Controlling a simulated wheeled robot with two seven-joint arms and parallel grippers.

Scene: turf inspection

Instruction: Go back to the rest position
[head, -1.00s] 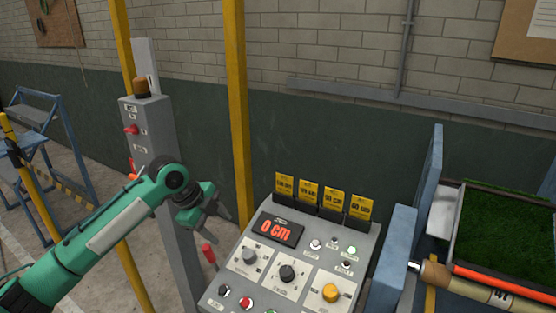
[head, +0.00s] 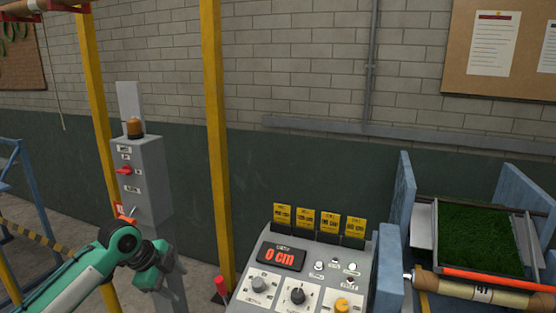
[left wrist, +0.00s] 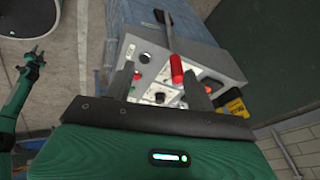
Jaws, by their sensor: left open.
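My left gripper (head: 165,283) is at the lower left of the head view, left of the control panel, where its fingers are hard to make out. In the left wrist view its two dark fingers (left wrist: 158,88) stand apart with nothing held between them. The red-handled lever (head: 221,286) is at the panel's left side, apart from the gripper in the head view; it also shows in the left wrist view (left wrist: 176,68). Another green arm of mine, with a dark gripper (left wrist: 31,62), shows small at the left of the left wrist view; its jaw state is unclear.
The control panel (head: 322,270) has knobs, a "0 cm" display (head: 281,257) and yellow cards (head: 318,222). A grey post box (head: 140,175) with a red switch and yellow posts (head: 214,130) stand behind my arm. A turf tray (head: 436,232) and a roller (head: 470,288) lie at right.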

